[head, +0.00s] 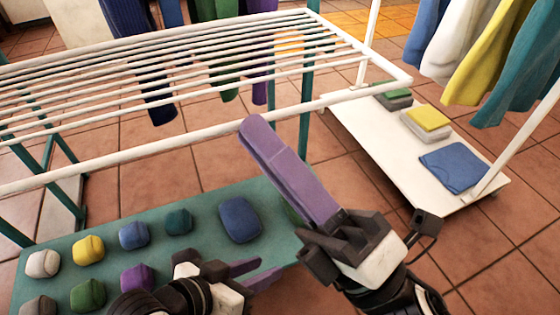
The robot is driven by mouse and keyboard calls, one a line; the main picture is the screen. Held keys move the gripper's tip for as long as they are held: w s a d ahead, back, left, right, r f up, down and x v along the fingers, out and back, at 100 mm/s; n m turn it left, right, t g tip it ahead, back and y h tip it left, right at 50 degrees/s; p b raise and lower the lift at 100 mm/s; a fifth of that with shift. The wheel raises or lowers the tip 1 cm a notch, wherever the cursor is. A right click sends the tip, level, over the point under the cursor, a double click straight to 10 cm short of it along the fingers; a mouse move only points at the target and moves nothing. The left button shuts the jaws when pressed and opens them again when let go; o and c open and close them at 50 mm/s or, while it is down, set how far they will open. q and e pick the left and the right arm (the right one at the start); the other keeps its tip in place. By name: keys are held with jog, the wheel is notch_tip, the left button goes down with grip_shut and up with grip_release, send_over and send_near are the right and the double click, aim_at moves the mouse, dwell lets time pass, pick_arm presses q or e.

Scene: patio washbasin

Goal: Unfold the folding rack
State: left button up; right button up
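The folding rack (185,142) has a white top of many parallel bars and teal legs, and fills the upper left of the head view. Its top lies spread out roughly level, with a thick near rail running across. My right gripper (262,145) points up and to the left, its long purple fingers overlapping the right part of the near rail in the picture. They look edge to edge, and I cannot tell any gap or contact. My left gripper (258,272) is lower, below the rail, with its two purple fingers apart and nothing seen between them.
A teal board (205,200) with rows of coloured rounded bundles lies under the near rail. At right, a white low shelf (385,155) bears folded cloths, including a blue one (455,168). Garments (470,45) hang above it. Tiled floor (500,270) is clear at lower right.

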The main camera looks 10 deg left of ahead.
pick_arm(q)
jog(key=shift+w+d+r, duration=0.1)
jog(key=shift+r, duration=0.35)
pick_arm(e)
jog(key=v, duration=0.2)
jog(key=shift+d+f, duration=0.2)
jog(key=shift+f, duration=0.05)
pick_arm(q)
jog(key=shift+f, duration=0.15)
